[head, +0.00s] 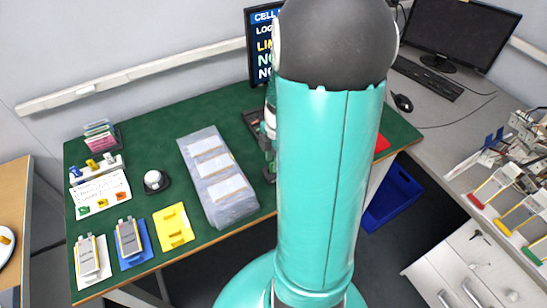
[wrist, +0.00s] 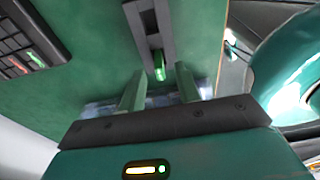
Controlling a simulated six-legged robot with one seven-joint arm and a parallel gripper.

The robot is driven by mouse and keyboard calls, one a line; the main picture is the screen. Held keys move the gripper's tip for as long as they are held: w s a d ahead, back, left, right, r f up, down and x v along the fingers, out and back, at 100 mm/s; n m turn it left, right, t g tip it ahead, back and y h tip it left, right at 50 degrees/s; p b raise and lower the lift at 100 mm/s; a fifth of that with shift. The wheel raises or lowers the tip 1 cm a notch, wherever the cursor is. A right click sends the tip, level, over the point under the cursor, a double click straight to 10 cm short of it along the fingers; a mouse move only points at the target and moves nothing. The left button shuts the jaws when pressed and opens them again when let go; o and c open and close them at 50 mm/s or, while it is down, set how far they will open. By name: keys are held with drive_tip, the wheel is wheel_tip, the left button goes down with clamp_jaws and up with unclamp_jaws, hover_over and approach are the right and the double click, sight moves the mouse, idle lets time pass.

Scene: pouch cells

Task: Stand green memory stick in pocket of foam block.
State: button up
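In the wrist view my gripper (wrist: 160,84) has its two fingers apart over the green table. A bright green memory stick (wrist: 158,71) shows between and just beyond the fingertips, with a gap visible on each side. I cannot tell whether the stick stands in a pocket or only beside one. In the head view my arm hides the stick and the grey block.
A dark tray (wrist: 48,28) with red and green pieces lies at the wrist view's left. In the head view, a clear-wrapped grey pack (head: 218,180), a yellow pad (head: 174,228) and pouch cells (head: 128,238) lie on the green table (head: 140,150). A monitor (head: 262,50) stands behind.

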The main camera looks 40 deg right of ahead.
wheel_tip(320, 180, up, 14)
drive_tip(key=d, duration=0.1)
drive_tip(key=shift+s+d, duration=0.15)
drive_tip(key=shift+d, duration=0.2)
drive_tip(key=shift+f, duration=0.1)
drive_tip(key=s+a+r+m+t, duration=0.1)
drive_tip(key=a+r+m, duration=0.2)
drive_tip(key=a+m, duration=0.2)
drive_tip(key=s+a+r+m+t+h, duration=0.1)
drive_tip(key=a+m, duration=0.4)
drive_tip(key=a, duration=0.6)
drive_tip(key=s+a+r+m+t, duration=0.2)
drive_tip(key=a+r+m+t, duration=0.1)
drive_tip(key=a, duration=0.5)
drive_tip(key=shift+s+a+r+m, duration=0.2)
drive_tip(key=shift+a+r+m, duration=0.2)
drive_tip(key=shift+r+m, duration=0.5)
